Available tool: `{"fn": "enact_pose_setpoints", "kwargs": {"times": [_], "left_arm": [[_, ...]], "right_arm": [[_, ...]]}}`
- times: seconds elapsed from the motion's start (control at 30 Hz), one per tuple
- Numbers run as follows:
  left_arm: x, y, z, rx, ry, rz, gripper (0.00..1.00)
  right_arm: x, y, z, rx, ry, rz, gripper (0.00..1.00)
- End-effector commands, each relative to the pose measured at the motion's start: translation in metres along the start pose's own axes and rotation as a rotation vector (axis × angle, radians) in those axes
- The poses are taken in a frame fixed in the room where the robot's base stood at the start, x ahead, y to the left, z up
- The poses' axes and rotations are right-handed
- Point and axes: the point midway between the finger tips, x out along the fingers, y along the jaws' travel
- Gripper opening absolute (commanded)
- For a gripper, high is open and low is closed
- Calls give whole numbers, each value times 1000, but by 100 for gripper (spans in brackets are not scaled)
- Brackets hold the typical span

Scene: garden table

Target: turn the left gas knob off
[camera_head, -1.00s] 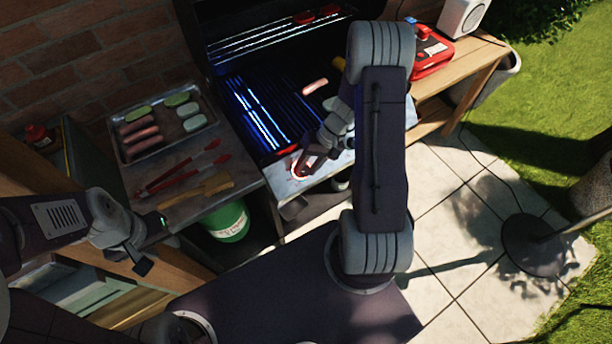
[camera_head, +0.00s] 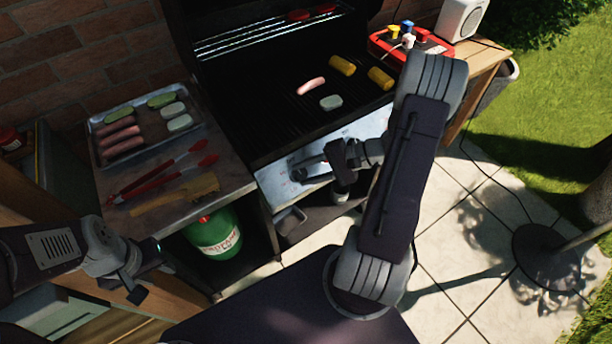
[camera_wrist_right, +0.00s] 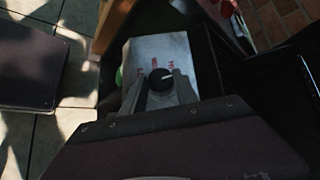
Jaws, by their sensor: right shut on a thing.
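The left gas knob (camera_wrist_right: 160,80) is a round dark knob with a white pointer mark, on the pale front panel (camera_wrist_right: 160,50) of the grill; red lettering shows beside it. In the wrist view its mark points right. My right gripper (camera_wrist_right: 159,92) is shut on the knob, a finger on each side. In the head view my right gripper (camera_head: 303,170) is at the left part of the panel (camera_head: 275,190) and hides the knob. The grill (camera_head: 265,110) shows no flames. My left gripper (camera_head: 143,279) is open and empty, left of the green gas bottle (camera_head: 215,235).
A sausage (camera_head: 311,86), corn pieces (camera_head: 342,65) and a patty (camera_head: 331,102) lie on the grate. A red caddy (camera_head: 380,42) stands right.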

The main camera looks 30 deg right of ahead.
Motion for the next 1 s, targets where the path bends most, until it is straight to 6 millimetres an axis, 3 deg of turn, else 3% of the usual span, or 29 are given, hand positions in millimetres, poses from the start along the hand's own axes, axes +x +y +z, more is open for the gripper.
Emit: {"fn": "enact_pose_setpoints", "kwargs": {"times": [0.33, 1.0], "left_arm": [[18, 0, 2, 0, 0, 0, 36], [22, 0, 2, 0, 0, 0, 36]], "right_arm": [[1, 4, 0, 136, 13, -134, 0], [1, 3, 1, 182, 18, -181, 0]]}}
